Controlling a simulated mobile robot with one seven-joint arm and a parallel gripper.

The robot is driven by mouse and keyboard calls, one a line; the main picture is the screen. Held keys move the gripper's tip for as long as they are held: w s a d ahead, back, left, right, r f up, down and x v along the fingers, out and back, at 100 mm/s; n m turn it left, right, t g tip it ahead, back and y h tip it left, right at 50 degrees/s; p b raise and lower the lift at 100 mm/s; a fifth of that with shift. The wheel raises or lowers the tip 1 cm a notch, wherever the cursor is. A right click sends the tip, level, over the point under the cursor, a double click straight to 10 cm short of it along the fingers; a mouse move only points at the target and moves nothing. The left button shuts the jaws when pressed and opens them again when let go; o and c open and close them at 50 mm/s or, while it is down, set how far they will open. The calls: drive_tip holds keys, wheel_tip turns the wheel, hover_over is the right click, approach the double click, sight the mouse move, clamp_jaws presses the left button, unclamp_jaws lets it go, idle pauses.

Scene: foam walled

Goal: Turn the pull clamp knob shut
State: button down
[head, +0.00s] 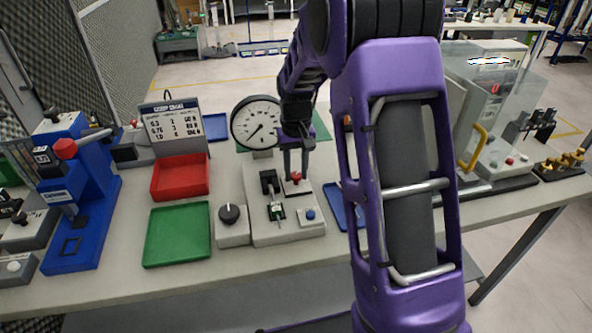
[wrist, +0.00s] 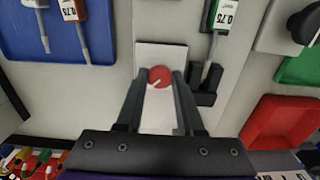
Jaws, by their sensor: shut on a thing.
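The pull clamp knob is a small red round knob (head: 296,177) on the white-grey pull tester (head: 262,231), right of a black holder. In the wrist view the red knob (wrist: 160,77), with a pale line on its face, lies between my two fingertips. My gripper (head: 296,169) points down from above and is shut on the knob. A lead with a white-and-green 0.75 tag (head: 276,211) lies in the tester's black holder (head: 269,183); the tag also shows in the wrist view (wrist: 224,14). The round dial gauge (head: 257,123) stands behind.
A black knob (head: 230,213) and blue button (head: 310,214) flank the tester's front. Green tray (head: 177,235) and red tray (head: 180,177) are left. A blue tray with tagged leads (wrist: 62,53) is beside the tester, partly behind my arm in the head view.

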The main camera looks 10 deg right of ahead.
sight(296, 174)
drive_tip(key=c, duration=0.5)
unclamp_jaws()
drive_tip(key=shift+c, duration=0.2)
drive_tip(key=shift+r, duration=0.1)
wheel_tip(296, 174, up, 17)
drive_tip(key=p, duration=0.1)
drive_tip(key=shift+r+p, duration=0.15)
drive_tip(key=shift+p, duration=0.25)
